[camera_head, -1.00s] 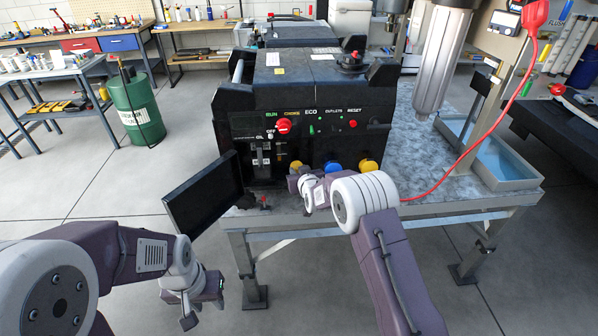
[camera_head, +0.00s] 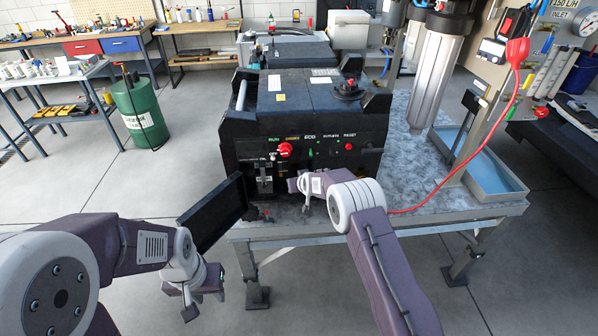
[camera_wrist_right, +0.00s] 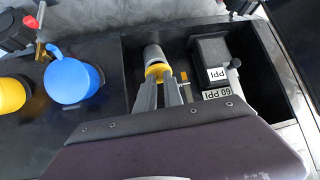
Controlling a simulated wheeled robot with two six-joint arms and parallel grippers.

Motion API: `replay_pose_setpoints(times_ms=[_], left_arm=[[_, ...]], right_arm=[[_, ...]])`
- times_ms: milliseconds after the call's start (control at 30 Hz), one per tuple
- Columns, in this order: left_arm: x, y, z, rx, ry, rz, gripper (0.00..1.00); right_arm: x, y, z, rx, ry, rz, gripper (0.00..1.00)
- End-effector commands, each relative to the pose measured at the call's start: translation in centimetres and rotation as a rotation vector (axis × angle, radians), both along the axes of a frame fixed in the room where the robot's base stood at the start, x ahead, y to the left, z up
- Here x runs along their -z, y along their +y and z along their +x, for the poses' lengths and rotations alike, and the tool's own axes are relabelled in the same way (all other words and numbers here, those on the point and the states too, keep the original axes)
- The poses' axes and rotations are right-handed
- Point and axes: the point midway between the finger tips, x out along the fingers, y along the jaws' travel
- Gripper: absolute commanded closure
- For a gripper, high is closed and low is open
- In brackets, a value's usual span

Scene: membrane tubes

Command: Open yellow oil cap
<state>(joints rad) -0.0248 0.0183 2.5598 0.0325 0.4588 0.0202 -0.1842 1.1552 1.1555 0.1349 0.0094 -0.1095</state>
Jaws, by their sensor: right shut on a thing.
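The black generator (camera_head: 300,110) stands on the table, its black panel door (camera_head: 213,212) swung open at the lower left. In the right wrist view, my right gripper (camera_wrist_right: 160,90) reaches into the open black compartment (camera_wrist_right: 262,75). Its two fingers are shut on the yellow oil cap (camera_wrist_right: 157,71), at the base of a pale grey cylinder (camera_wrist_right: 153,53). In the head view, the right fingertips and the cap are hidden by my right wrist. My left gripper (camera_head: 190,306) hangs in front of the table, below the door, apart from everything; its finger gap is unclear.
A black box (camera_wrist_right: 208,58) with white labels sits right of the cap in the compartment. A blue round cover (camera_wrist_right: 72,80) and a yellow one (camera_wrist_right: 12,95) lie to the left. A red cable (camera_head: 475,155) crosses the table (camera_head: 410,170) on the right.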

Motion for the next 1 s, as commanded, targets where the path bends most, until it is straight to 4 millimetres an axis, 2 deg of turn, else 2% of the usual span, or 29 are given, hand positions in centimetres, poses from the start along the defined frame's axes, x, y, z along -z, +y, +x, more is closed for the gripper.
replay_pose_setpoints(times_ms=[33, 167, 267, 367, 600, 1000], left_arm=[[-3.0, 0.0, 0.0, 0.0, 0.0, 0.0, 0.64], [-4.2, 0.0, 0.0, 0.0, 0.001, 0.0, 0.64], [-3.5, 0.0, 0.0, 0.0, 0.001, 0.0, 0.64], [-1.9, 0.0, 0.0, 0.0, 0.001, 0.0, 0.64], [0.3, 0.0, 0.0, 0.0, 0.001, 0.0, 0.64], [0.7, 0.0, 0.0, 0.0, 0.001, 0.0, 0.64]], right_arm=[[-1.8, 0.0, 0.2, -0.001, 0.025, 0.0, 1.0], [-1.4, 0.1, 0.4, -0.001, 0.094, 0.001, 1.0], [-0.8, 0.1, 0.8, -0.001, 0.137, 0.002, 1.0], [-0.4, 0.2, 1.1, -0.002, 0.175, 0.003, 1.0], [-1.0, 0.1, 1.1, -0.001, 0.235, 0.001, 1.0], [-1.6, 0.0, 0.8, 0.001, 0.257, 0.0, 1.0]])
